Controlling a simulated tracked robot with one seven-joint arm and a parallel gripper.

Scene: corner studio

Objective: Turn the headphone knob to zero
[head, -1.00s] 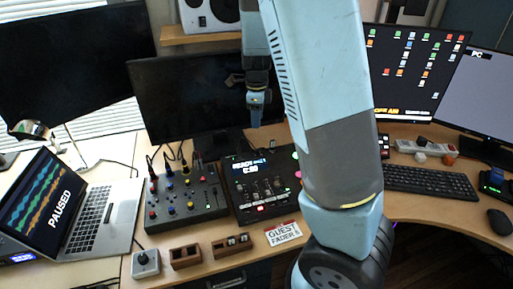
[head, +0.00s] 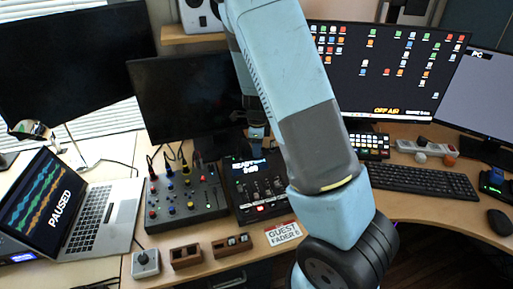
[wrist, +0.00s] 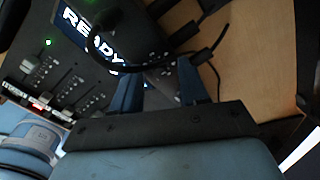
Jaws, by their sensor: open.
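A small grey box with one black knob (head: 146,260) stands at the front left of the desk. It may be the headphone knob, but no label on it is readable. The box is not seen in the wrist view. My gripper (head: 257,140) is over the back of the black console with the READY display (head: 258,185), well to the right of and behind the grey box. In the wrist view my gripper (wrist: 160,82) has its two blue fingers apart, with nothing held between them. The READY display and faders show beside it.
A mixer (head: 185,200) with coloured knobs and plugged cables stands between the laptop (head: 90,215) and the console. Two brown wooden boxes (head: 186,257) and a GUEST FADER 6 card (head: 283,233) lie along the front. Black cables (wrist: 190,55) run close to my fingers.

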